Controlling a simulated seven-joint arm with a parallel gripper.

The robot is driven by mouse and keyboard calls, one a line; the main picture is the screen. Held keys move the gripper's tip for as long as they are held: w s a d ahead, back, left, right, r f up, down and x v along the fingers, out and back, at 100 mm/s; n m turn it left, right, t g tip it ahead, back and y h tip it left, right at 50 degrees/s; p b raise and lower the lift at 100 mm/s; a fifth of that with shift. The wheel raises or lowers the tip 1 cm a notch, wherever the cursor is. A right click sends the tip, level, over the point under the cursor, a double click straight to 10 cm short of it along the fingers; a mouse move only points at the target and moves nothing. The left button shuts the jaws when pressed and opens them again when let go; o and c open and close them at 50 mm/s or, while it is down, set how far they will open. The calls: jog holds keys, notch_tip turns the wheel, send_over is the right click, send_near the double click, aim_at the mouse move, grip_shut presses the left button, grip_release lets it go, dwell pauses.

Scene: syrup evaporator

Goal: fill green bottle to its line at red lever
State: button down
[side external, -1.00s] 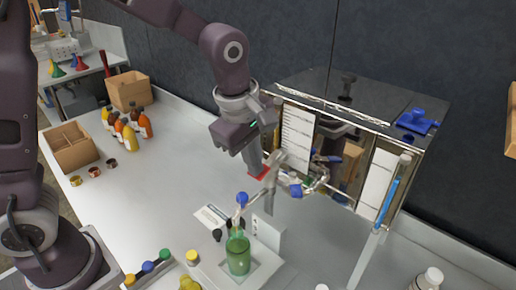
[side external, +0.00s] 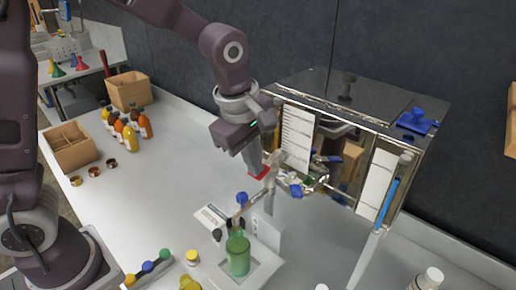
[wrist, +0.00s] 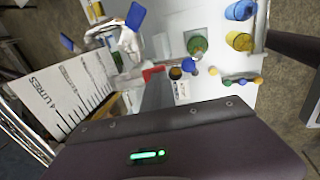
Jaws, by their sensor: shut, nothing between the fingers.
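The green bottle (side external: 238,256) stands upright on a pale square pad at the front of the bench. It shows from above in the wrist view (wrist: 197,45). Its fill line and liquid level are too small to tell. The red lever (side external: 262,173) is by the taps on the front of the metal evaporator, and also shows in the wrist view (wrist: 153,73). My gripper (side external: 256,167) is shut and empty, pointing down right beside the red lever. I cannot tell whether it touches the lever. The fingertips are partly hidden.
The evaporator (side external: 345,110) has blue-handled taps (side external: 296,190) and a white scale (side external: 298,138). A blue-topped rod (side external: 242,198) rises near the bottle.

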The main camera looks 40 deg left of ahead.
jog(key=shift+v, duration=0.8)
jog(key=shift+w, duration=0.2)
jog(key=shift+r, duration=0.2)
jog(key=w+v, duration=0.1)
jog(key=v, duration=1.2)
jog(key=shift+r, duration=0.5)
jog(key=shift+w, duration=0.15)
jog(key=s+a+f+m+t, duration=0.1)
jog(key=s+a+f+m, duration=0.2)
jog(key=s+m, duration=0.6)
jog(key=s+a+f+m+t, duration=0.2)
jog(key=s+a+f+m, duration=0.2)
jog(key=s+m, duration=0.5)
jog(key=shift+s+a+f, duration=0.25)
jog(key=shift+s+f, duration=0.25)
jog(key=shift+s, duration=0.2)
